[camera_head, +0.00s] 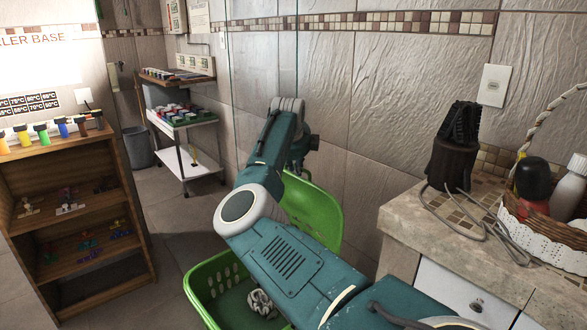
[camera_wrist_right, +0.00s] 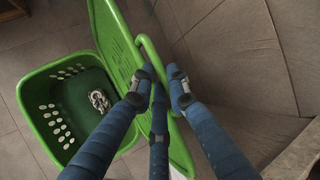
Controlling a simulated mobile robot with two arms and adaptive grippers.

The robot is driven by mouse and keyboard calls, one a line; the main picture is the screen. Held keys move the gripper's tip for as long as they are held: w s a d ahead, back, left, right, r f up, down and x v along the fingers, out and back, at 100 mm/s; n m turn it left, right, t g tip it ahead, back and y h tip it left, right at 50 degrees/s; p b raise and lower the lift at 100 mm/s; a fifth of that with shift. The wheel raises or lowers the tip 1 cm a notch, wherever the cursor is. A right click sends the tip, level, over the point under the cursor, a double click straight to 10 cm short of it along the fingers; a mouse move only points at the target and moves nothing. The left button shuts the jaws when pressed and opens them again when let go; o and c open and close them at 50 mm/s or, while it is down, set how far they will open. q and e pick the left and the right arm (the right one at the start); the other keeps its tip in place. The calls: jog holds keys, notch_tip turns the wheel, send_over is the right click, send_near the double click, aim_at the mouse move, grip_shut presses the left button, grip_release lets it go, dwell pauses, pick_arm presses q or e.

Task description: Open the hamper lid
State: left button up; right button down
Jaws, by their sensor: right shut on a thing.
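The green hamper (camera_head: 203,287) stands on the floor, partly hidden by my right arm. Its side has oval holes. Its green lid (camera_head: 318,215) stands raised, tilted up along the side nearer the wall. In the wrist view the hamper (camera_wrist_right: 36,106) is open at the top, and the lid (camera_wrist_right: 112,45) has a green loop handle (camera_wrist_right: 152,50). My right gripper (camera_wrist_right: 161,76) has its blue fingers closed around this handle. In the head view the right gripper (camera_head: 299,152) is mostly hidden behind my wrist. My left gripper is not in view.
A crumpled grey-white item (camera_wrist_right: 100,100) lies in the hamper. A counter (camera_head: 408,215) with a basket (camera_head: 545,232) and a dark corded device (camera_head: 452,150) is at right. A wooden shelf (camera_head: 75,215) stands at left. The tiled wall is close behind the lid.

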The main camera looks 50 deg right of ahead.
jog(key=shift+d+r, duration=0.25)
jog(key=shift+r, duration=0.05)
jog(key=c, duration=1.9)
grip_release()
jog(key=shift+w, duration=0.1)
jog(key=shift+o, duration=1.2)
jog(key=shift+a, duration=0.2)
jog(key=v, duration=1.2)
